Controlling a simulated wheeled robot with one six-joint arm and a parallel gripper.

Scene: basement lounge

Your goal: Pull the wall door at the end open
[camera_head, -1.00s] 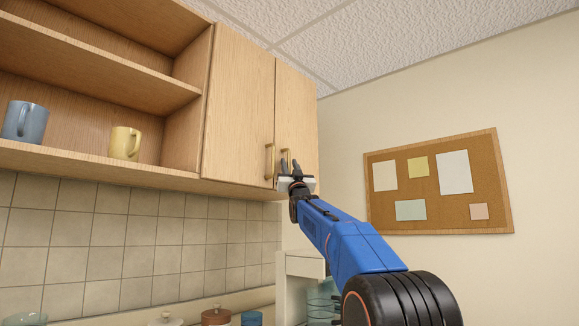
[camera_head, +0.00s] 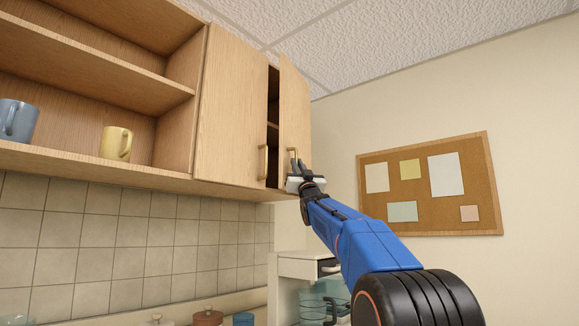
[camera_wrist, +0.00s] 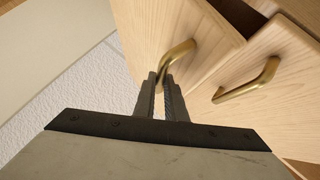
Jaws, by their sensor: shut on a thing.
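The wall door at the end (camera_head: 294,120) is a narrow light-wood cabinet door at the right end of the wall cupboards. It stands partly open, with a dark gap along its left edge. My gripper (camera_head: 298,166) is at the lower part of this door, shut on its brass handle (camera_wrist: 178,58). In the wrist view my gripper (camera_wrist: 162,82) has its two fingers around the handle bar. The door's hinge side and most of the cupboard's inside are hidden.
The neighbouring door (camera_head: 230,110) is shut, its brass handle (camera_wrist: 248,84) close to my gripper. Open shelves on the left hold a blue mug (camera_head: 17,120) and a yellow mug (camera_head: 115,143). A corkboard (camera_head: 432,185) hangs on the right wall. The space before the doors is clear.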

